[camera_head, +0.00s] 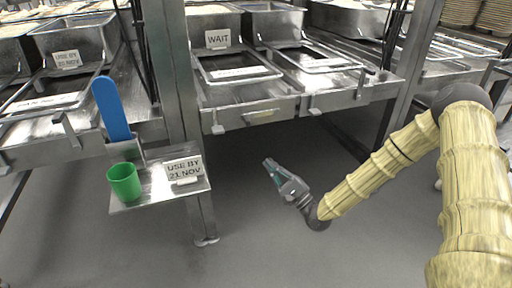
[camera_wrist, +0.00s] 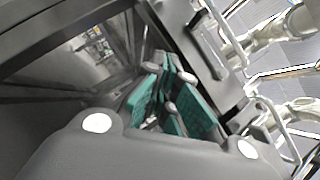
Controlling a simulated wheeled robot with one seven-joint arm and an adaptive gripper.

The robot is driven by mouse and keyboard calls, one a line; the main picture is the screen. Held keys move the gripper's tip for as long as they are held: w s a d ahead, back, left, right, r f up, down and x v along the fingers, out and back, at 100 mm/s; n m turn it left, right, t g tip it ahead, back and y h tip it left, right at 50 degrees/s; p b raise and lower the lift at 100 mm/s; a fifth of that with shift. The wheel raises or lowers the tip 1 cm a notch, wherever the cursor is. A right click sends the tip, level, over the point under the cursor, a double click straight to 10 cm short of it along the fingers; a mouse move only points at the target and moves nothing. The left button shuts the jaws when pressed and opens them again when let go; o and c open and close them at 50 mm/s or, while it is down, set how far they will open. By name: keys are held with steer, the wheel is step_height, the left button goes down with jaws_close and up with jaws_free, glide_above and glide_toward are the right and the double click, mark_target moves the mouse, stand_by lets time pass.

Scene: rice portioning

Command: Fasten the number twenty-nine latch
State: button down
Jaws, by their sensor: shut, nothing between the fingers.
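My gripper (camera_head: 270,165) is shut and empty, out over the grey floor in front of and below the metal counter. Its teal-padded fingers also show in the wrist view (camera_wrist: 168,95). Small metal tabs stick out along the counter's front edge, a left one (camera_head: 218,129) and a middle one (camera_head: 313,111); I cannot tell whether they are latches. No number twenty-nine is readable in either view. My gripper is apart from the counter front. In the wrist view, bent metal bars (camera_wrist: 278,128) show at the right; I cannot tell what they belong to.
A small shelf (camera_head: 135,200) on a metal post holds a green cup (camera_head: 124,182), a blue paddle (camera_head: 111,108) and a "USE BY 21 NOV" card (camera_head: 184,169). A "WAIT" card (camera_head: 218,39) stands on a back container. The floor (camera_head: 270,230) around my gripper is clear.

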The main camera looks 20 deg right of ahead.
steer(key=d+b, duration=0.1)
steer(key=d+r+m+t+y, duration=0.1)
steer(key=d, duration=0.1)
steer(key=shift+s+b, duration=0.15)
steer(key=shift+b, duration=0.2)
steer(key=w+a+r+b, duration=0.5)
steer(key=w+a+r, duration=0.1)
steer(key=r, duration=0.3)
steer(key=shift+w+a+b, duration=0.2)
steer(key=shift+w+b, duration=0.15)
steer(key=shift+w, duration=0.1)
steer(key=shift+d+t, duration=0.1)
steer(key=shift+t, duration=0.3)
